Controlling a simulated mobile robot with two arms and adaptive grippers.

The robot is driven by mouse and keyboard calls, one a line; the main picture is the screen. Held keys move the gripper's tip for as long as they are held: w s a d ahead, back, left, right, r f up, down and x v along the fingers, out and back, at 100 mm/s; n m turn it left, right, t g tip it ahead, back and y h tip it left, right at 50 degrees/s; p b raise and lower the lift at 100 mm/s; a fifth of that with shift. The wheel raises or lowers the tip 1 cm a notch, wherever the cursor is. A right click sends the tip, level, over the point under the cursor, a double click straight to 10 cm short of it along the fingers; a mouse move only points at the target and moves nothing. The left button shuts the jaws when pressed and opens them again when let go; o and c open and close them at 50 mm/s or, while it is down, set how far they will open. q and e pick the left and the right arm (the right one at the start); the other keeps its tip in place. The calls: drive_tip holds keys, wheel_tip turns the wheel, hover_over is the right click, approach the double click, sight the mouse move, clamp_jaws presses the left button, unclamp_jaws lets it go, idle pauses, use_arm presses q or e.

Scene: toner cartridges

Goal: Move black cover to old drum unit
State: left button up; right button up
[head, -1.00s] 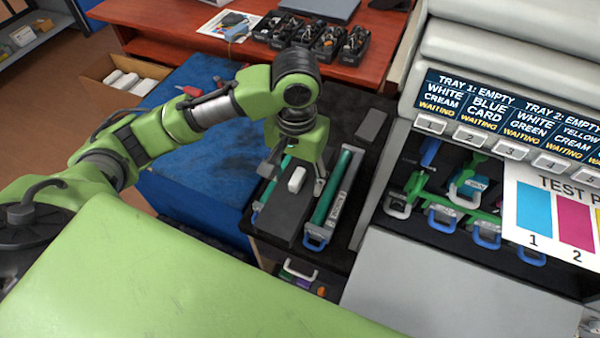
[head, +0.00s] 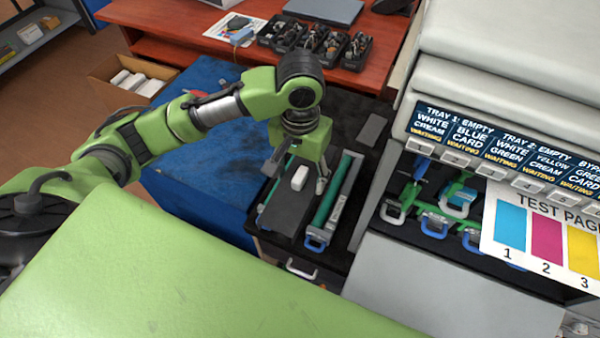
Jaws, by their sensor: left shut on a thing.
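The black cover (head: 281,214) is a long dark flat piece with a white block-like handle (head: 300,178) on top. My left gripper (head: 297,176) is above it with its fingers spread on either side of the handle, shut on the cover. Two long units with green rollers and blue end handles show beside the cover. The right drum unit (head: 325,208) is in clear view. The left drum unit (head: 266,204) is mostly hidden by the cover. I cannot tell which is the old one, or whether the cover touches either. My right gripper is not in view.
The printer's open front (head: 430,200) is at the right, with several coloured handles inside. A test page (head: 540,235) hangs over it. A blue-topped cabinet (head: 195,150) stands left of the dark work surface (head: 350,115). A red desk (head: 175,38) is behind.

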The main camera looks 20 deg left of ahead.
use_arm(q)
drive_tip(key=w+a+f+b, duration=0.1)
drive_tip(key=w+a+f, duration=0.2)
drive_tip(key=w+f, duration=0.1)
drive_tip(key=w+a+f+b, duration=0.1)
drive_tip(key=w+a+f, duration=0.2)
drive_tip(key=w+f, duration=0.1)
drive_tip(key=w+a+f+b, duration=0.1)
drive_tip(key=w+a+f, duration=0.1)
drive_tip(key=w+f, duration=0.2)
drive_tip(key=shift+w+a+f, duration=0.2)
drive_tip(key=shift+a+f, duration=0.2)
drive_tip(key=shift+f, duration=0.4)
drive_tip(key=shift+r, duration=0.15)
drive_tip(key=shift+p, duration=0.65)
drive_tip(key=shift+f, duration=0.2)
